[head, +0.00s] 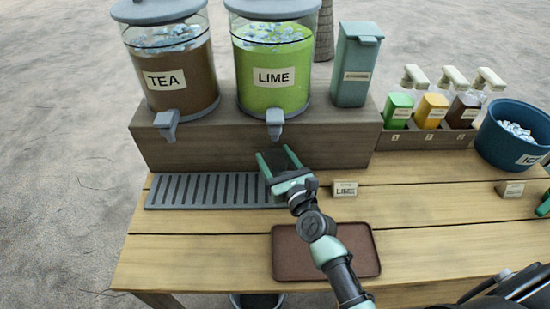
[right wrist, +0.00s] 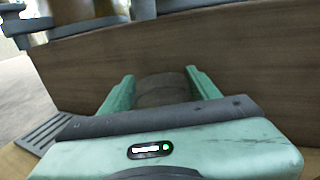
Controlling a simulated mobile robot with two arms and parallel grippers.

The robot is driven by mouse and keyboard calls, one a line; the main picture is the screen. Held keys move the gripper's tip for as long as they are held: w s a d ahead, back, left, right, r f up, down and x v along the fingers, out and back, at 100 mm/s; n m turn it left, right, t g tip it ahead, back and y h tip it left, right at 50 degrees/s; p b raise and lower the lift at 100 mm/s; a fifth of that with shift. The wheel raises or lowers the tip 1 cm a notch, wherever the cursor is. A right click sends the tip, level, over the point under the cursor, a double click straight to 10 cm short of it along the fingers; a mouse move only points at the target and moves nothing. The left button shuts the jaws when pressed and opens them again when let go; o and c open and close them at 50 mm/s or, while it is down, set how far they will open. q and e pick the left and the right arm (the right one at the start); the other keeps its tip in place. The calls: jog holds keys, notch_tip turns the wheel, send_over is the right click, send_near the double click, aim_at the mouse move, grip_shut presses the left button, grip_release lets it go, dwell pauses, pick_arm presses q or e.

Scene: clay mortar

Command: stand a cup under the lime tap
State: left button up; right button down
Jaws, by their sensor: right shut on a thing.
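The lime dispenser (head: 272,75) is a clear tank of green drink with ice, on a wooden riser. Its grey lime tap (head: 275,122) points down over the table. My right gripper (head: 278,160) is below the tap, by the right end of the slatted drip tray (head: 205,190). In the right wrist view its fingers are apart around a rounded, see-through brownish thing (right wrist: 162,90), which seems to be a cup. The cup hardly shows in the head view, and I cannot tell whether its base touches the tray. My left gripper is not in view.
A tea dispenser (head: 172,75) with its own tap (head: 168,122) stands to the left. The riser front (head: 335,147) is close behind the gripper. A small lime sign (head: 344,188) stands just right of it. A brown tray (head: 290,255) lies in front. An ice tub (head: 505,145) is far right.

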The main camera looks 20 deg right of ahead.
jog(key=shift+f, duration=0.1)
jog(key=shift+c, duration=1.9)
grip_release()
jog(key=s+d+b, duration=0.1)
jog(key=s, duration=1.1)
jog(key=shift+d+b, duration=0.15)
jog(key=shift+b, duration=0.15)
